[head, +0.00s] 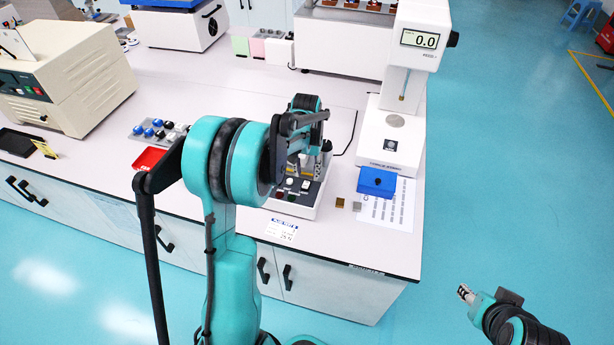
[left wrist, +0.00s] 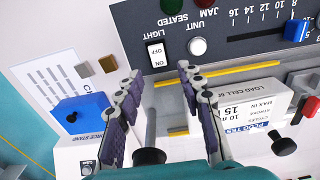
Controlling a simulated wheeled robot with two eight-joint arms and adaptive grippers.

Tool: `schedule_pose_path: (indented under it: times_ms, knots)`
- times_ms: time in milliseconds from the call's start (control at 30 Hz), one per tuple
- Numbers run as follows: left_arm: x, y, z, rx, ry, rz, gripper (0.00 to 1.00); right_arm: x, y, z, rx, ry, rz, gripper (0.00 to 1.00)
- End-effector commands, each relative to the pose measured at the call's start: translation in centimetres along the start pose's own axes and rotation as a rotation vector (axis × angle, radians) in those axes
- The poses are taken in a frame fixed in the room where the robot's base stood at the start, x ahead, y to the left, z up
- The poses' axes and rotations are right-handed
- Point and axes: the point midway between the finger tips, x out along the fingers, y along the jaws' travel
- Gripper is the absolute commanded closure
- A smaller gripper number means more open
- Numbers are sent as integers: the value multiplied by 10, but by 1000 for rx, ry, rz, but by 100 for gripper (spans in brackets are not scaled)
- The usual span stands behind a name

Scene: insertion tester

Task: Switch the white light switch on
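The white light switch (left wrist: 157,54) is a small rocker on the tester's dark panel (left wrist: 235,50), beside the printed word LIGHT. Its OFF and ON marks show upside down in the left wrist view; which side is pressed I cannot tell. My left gripper (left wrist: 161,76) is open and empty, with its fingertips on either side of the line below the switch and apart from it. In the head view my left gripper (head: 301,158) is over the tester (head: 310,208), partly hidden by its arm. My right gripper (head: 466,293) is off the bench, too small to read.
A white round button (left wrist: 197,46) and a blue slider knob (left wrist: 296,31) share the panel. A grey post (left wrist: 151,128) stands between my left fingers. A blue block (head: 377,182) and the force stand (head: 391,135) are to the tester's right.

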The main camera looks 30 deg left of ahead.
Motion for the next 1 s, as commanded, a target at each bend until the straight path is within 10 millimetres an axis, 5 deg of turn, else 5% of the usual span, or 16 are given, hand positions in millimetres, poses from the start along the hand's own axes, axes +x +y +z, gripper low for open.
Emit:
schedule_pose_path:
  times_ms: [200,400,1000]
  knots:
    - [-50,0,0,0,0,0,62,0,0,0,0,0,0,60]
    - [-79,0,0,0,-1,0,62,0,0,0,0,0,0,60]
    - [-88,0,0,0,0,0,62,0,0,0,0,0,0,60]
